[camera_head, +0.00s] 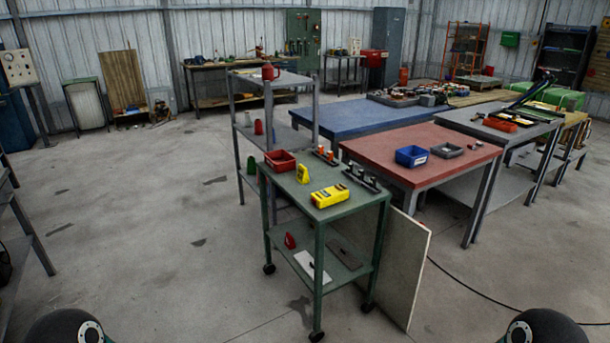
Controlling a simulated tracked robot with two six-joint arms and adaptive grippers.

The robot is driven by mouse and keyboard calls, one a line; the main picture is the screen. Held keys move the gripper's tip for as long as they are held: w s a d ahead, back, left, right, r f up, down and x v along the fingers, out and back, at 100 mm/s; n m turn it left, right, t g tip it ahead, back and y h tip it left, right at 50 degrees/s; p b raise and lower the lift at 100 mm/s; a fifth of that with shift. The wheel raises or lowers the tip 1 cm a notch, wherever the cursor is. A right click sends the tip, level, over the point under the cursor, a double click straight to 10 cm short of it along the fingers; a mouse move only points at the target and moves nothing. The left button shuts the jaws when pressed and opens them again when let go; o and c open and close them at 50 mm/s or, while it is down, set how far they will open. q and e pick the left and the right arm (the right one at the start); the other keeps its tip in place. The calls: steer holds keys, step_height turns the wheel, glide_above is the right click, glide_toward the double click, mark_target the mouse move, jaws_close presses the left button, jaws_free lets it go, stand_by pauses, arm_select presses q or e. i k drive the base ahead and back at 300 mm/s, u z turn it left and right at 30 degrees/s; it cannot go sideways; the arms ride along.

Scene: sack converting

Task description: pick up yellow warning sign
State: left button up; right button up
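A small yellow upright piece with a dark mark, which looks like the warning sign (303,174), stands on the top of the green wheeled cart (338,212) in the middle of the view. It is beside a red bin and behind a larger yellow box-shaped device (330,196) that lies flat on the same top. Nothing touches the sign from my side. Only dark rounded parts of my arms show at the bottom left and bottom right corners. Neither gripper is in view.
The cart top also holds a red bin (280,161) and a dark rack (361,178). A pale board (408,270) leans at the cart's right side. A grey shelf stands behind, and a red-topped table (420,153) is to the right. The floor in front is clear.

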mark_target(302, 177)
steer(key=u, duration=0.6)
steer(key=i, duration=1.1)
steer(key=u, duration=0.75)
steer(key=i, duration=1.35)
steer(key=z, duration=0.95)
steer(key=i, duration=0.75)
steer(key=z, duration=0.75)
